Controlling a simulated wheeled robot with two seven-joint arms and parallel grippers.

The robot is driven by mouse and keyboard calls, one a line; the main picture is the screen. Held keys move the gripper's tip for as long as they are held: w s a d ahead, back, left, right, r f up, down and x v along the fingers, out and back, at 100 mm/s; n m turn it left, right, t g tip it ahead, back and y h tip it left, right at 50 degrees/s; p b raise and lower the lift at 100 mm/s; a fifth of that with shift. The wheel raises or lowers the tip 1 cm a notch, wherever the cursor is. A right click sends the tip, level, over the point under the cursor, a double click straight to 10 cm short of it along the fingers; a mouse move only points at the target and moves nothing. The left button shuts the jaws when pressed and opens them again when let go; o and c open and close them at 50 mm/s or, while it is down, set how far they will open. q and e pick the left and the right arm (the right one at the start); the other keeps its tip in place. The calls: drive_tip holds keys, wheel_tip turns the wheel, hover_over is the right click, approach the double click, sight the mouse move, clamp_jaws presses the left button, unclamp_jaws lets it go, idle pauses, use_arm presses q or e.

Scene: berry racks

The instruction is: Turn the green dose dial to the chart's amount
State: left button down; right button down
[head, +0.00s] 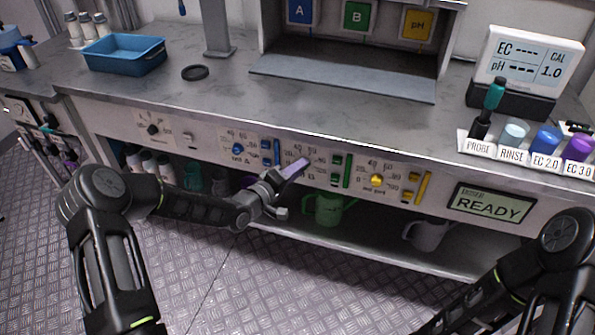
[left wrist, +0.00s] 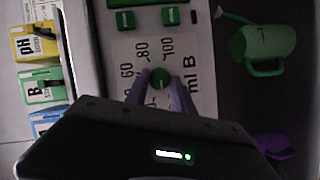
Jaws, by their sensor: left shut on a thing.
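The green dose dial (left wrist: 158,79) shows in the left wrist view, on a pale panel marked "60", "80", "100" and "ml B". My left gripper (left wrist: 160,88) is shut on it, with one purple finger on each side. In the head view my left gripper (head: 298,168) reaches the front panel between the blue dial (head: 237,149) and the yellow dial (head: 376,180); it hides the green dial there. The dial's exact setting is too small to read. I see no dose chart. My right arm shows at the lower right, its gripper out of frame.
Green switches (head: 342,170) sit right of the dial. A green watering can (head: 328,208) stands on the shelf below. A display (head: 490,204) reads "READY". Boxes A, B (head: 358,17) and pH stand at the back. A blue tray (head: 124,54) is on the counter.

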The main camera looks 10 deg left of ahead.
use_arm(q)
drive_tip(key=shift+d+f+m+t+y+b, duration=0.1)
drive_tip(key=shift+d+m+t+y+b, duration=0.45)
drive_tip(key=shift+m+y, duration=2.5)
drive_tip(key=shift+d+r+m+t+y+b, duration=0.1)
drive_tip(key=shift+m+y+b, duration=0.95)
drive_tip(key=shift+m, duration=3.7)
drive_tip(key=shift+d+f+m+t+y+b, duration=0.1)
drive_tip(key=shift+d+m+t+y+b, duration=0.35)
drive_tip(key=shift+m+y, duration=2.65)
drive_tip(key=shift+a+m+h, duration=0.25)
drive_tip(key=shift+m+h, duration=0.55)
drive_tip(key=shift+m, duration=0.1)
